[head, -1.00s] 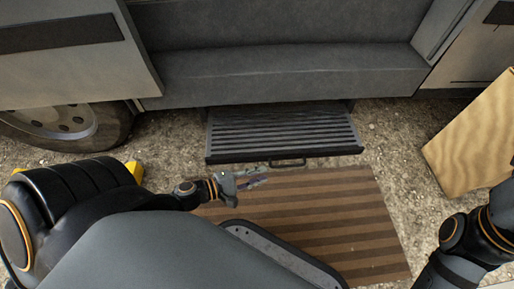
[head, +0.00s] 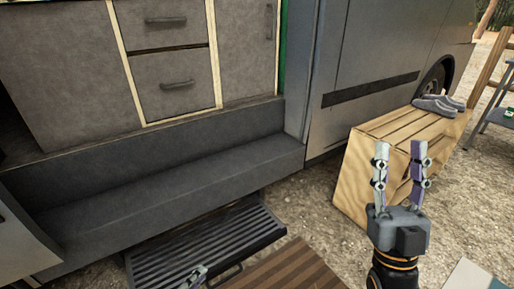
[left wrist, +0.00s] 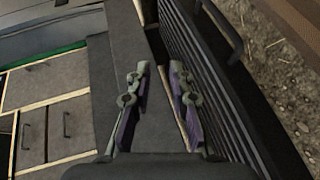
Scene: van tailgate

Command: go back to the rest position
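My left gripper (head: 195,277) shows only by its tips at the bottom edge of the head view, over the slatted step. In the left wrist view my left gripper (left wrist: 156,78) has its two fingers apart with nothing between them. My right gripper (head: 400,152) points up at the right of the head view, its fingers apart and empty. Behind it in the picture is the wooden crate (head: 352,180). The rest of my left arm is out of the head view.
The dark slatted step (head: 215,245) juts out below the grey van sill (head: 150,175). A striped mat (head: 285,270) lies on the gravel beside it. Grey shoes (head: 436,104) sit on the crate. Drawers (head: 180,85) line the van's inside. Gravel between step and crate is clear.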

